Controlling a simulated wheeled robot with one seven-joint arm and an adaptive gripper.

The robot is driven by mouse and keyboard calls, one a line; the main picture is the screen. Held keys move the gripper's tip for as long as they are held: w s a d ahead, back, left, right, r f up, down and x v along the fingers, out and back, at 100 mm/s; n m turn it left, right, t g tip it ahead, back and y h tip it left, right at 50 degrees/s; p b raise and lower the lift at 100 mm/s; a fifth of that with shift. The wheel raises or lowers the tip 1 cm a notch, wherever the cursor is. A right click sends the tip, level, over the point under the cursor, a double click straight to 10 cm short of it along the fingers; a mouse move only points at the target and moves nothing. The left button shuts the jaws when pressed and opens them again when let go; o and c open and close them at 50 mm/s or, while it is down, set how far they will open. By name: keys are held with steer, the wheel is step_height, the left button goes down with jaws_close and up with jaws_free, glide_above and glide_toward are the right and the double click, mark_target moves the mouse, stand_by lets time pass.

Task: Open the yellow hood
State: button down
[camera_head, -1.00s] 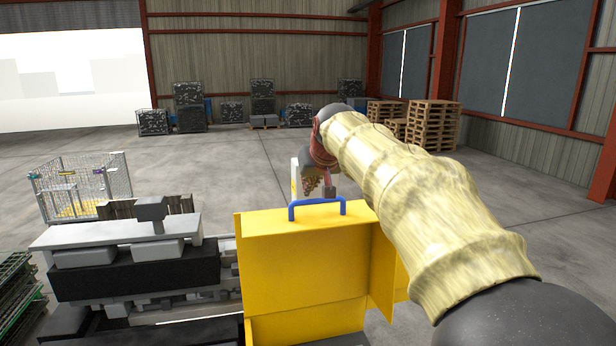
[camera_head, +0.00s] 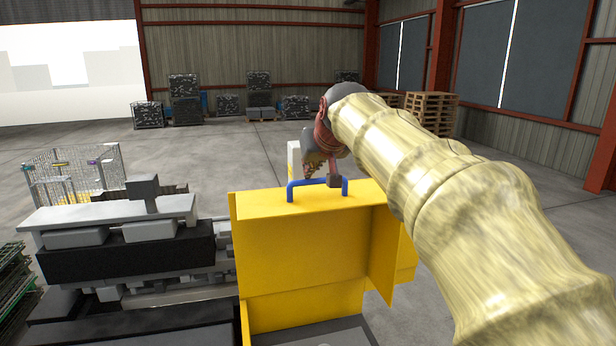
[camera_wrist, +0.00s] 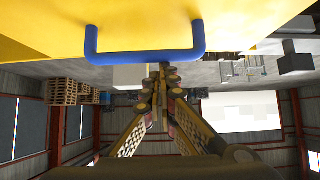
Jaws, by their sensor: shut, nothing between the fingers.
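The yellow hood (camera_head: 310,239) stands with a broad panel facing me, with a blue U-shaped handle (camera_head: 290,192) on its top edge. In the wrist view the handle (camera_wrist: 145,58) spans the upper part of the picture, against the yellow hood (camera_wrist: 40,32). My gripper (camera_wrist: 160,72) is shut and empty, its fingertips close to the middle of the handle's bar. In the head view my gripper is on the far side of the handle, partly hidden by my arm. I cannot tell whether the fingertips touch the bar.
Grey and black machinery (camera_head: 130,250) stands left of the hood. A wire mesh cage (camera_head: 72,172) is beyond it, and green racks (camera_head: 15,290) are at the lower left. Wooden pallets (camera_head: 432,113) are stacked far behind. The floor behind the hood is mostly open.

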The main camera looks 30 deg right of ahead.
steer(key=t+b, duration=0.1)
steer(key=b, duration=0.5)
glide_above(316, 208)
steer(key=shift+f, duration=0.85)
steer(key=shift+r, duration=0.1)
